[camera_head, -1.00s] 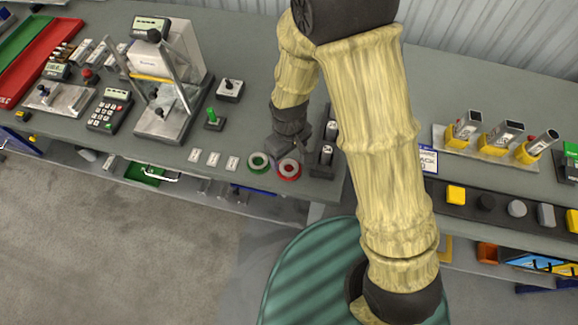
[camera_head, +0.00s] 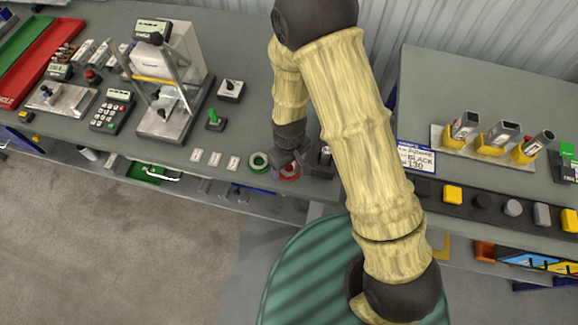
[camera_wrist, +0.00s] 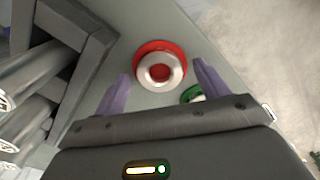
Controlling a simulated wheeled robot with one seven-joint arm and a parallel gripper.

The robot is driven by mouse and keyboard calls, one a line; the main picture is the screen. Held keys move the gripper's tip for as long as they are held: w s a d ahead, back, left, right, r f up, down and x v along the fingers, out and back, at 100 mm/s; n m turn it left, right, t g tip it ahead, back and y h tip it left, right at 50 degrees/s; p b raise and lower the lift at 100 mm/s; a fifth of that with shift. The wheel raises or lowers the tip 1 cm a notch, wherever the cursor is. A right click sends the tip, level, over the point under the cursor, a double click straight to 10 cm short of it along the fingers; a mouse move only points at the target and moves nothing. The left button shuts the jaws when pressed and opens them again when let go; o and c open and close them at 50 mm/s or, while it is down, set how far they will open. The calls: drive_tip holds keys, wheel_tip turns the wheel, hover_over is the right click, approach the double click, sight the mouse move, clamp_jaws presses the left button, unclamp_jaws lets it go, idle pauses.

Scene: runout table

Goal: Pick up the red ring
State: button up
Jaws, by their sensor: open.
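The red ring (camera_head: 291,174) lies on the table near its front edge, partly covered by my gripper in the head view. In the wrist view the red ring (camera_wrist: 158,48) shows whole, with a red outer rim, a pale face and a red centre. My gripper (camera_head: 281,162) is low over the table at the ring. In the wrist view my gripper (camera_wrist: 162,72) is open, its two purple fingers apart, one on either side of the ring's near part. Nothing is held between them. The gap in height between fingertips and ring cannot be judged.
A green ring (camera_head: 258,162) lies just left of the red one; it shows beside the right finger in the wrist view (camera_wrist: 190,94). A dark holder with metal cylinders (camera_head: 325,156) stands close on the right. Several white cards (camera_head: 214,159) lie farther left.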

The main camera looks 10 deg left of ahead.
drive_tip(key=shift+c, duration=0.4)
drive_tip(key=c, duration=1.1)
drive_tip(key=shift+o, duration=0.2)
drive_tip(key=shift+r, duration=0.1)
wheel_tip(320, 180, up, 10)
drive_tip(key=b, duration=0.1)
drive_tip(key=shift+b, duration=0.4)
